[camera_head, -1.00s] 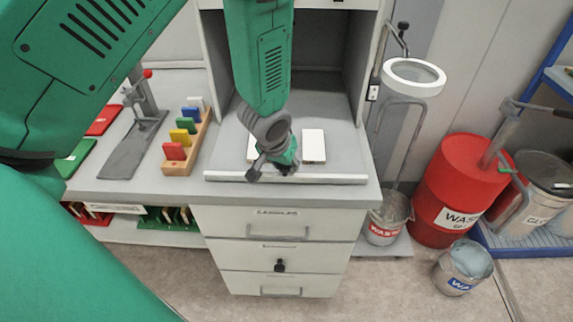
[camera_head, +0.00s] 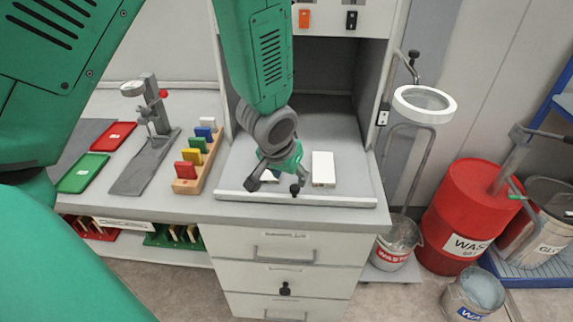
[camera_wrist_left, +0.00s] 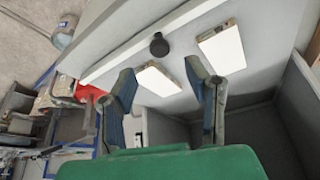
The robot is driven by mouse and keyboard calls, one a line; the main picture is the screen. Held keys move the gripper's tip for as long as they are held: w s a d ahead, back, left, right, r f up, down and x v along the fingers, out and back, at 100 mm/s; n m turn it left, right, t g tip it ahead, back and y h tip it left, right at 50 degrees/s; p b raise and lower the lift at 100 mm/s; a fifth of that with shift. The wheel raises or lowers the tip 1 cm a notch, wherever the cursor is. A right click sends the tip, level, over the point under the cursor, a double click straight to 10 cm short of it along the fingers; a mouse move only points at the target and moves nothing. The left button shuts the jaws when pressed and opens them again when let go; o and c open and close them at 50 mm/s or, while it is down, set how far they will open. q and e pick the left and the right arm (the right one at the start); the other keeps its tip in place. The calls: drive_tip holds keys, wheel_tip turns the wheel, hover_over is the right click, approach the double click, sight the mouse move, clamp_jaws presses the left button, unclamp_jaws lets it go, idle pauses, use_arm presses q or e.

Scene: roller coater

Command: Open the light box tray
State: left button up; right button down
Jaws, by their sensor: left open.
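The light box tray (camera_head: 345,201) is a flat grey-white panel with a raised front rim, lying on the bench at the mouth of the light box. A small black knob (camera_wrist_left: 159,46) stands on it near the front rim in the left wrist view. My left gripper (camera_head: 274,184) hangs over the tray's front left part. In the left wrist view its two fingers (camera_wrist_left: 160,78) are spread apart and empty, with the knob beyond the gap between their tips. I cannot tell whether a finger touches the tray. My right gripper is not in view.
Two white blocks lie on the tray, one (camera_head: 323,168) right of the gripper, the other partly hidden by it. A wooden rack of coloured pieces (camera_head: 195,160) stands to the left. A ring lamp (camera_head: 424,104) is at the right. Drawers (camera_head: 285,247) are below.

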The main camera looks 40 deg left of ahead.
use_arm(q)
drive_tip(key=v, duration=0.5)
drive_tip(key=shift+d+r, duration=0.2)
drive_tip(key=shift+r, duration=0.05)
drive_tip(key=shift+a, duration=0.1)
drive_tip(key=s+f+g+b, duration=0.1)
drive_tip(key=s+f+b, duration=0.3)
drive_tip(key=s+f, duration=0.3)
drive_tip(key=s+f+m+g+b, duration=0.1)
drive_tip(key=s+f+b, duration=0.3)
drive_tip(key=f, duration=1.3)
drive_tip(key=s+d+f+m+g+b, duration=0.1)
drive_tip(key=s+f+b, duration=0.4)
drive_tip(key=s+f, duration=0.7)
drive_tip(key=shift+f+g+h, duration=0.4)
drive_tip(key=shift+f+g, duration=0.1)
drive_tip(key=shift+f, duration=0.05)
drive_tip(key=shift+d, duration=0.2)
